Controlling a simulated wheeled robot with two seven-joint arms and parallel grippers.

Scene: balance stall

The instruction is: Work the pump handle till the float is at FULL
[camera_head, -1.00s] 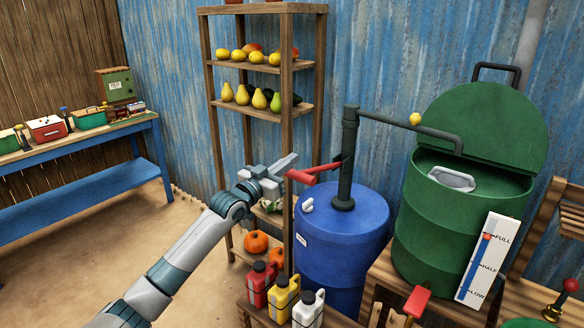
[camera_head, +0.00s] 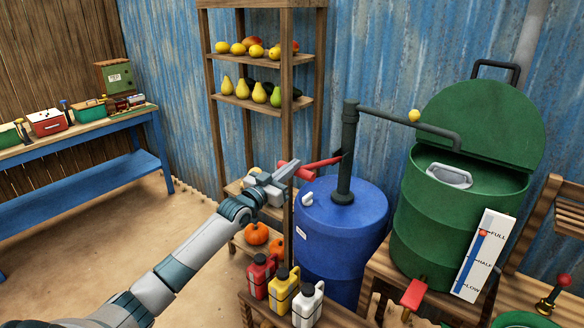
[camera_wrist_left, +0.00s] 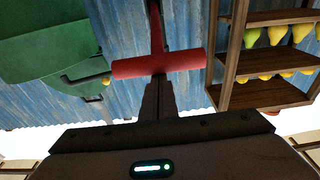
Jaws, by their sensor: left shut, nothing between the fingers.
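The pump's red handle (camera_head: 322,162) sticks out to the left from the dark pump post (camera_head: 347,150) on the blue drum (camera_head: 335,240). Its red crossbar grip is at the outer end, partly behind my left gripper (camera_head: 290,166). My left gripper is shut and empty, with its fingertips at the crossbar. In the left wrist view the crossbar (camera_wrist_left: 160,64) lies across the fingertips; whether they touch is unclear. The red float (camera_head: 483,233) on the white gauge (camera_head: 470,262) sits at about the FULL mark. My right gripper is not in view.
The spout runs right over the open green tank (camera_head: 435,230). A wooden shelf with fruit (camera_head: 262,100) stands close behind my gripper. Red, yellow and white jugs (camera_head: 283,287) stand in front of the drum. A blue bench (camera_head: 90,175) is far left, with open floor before it.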

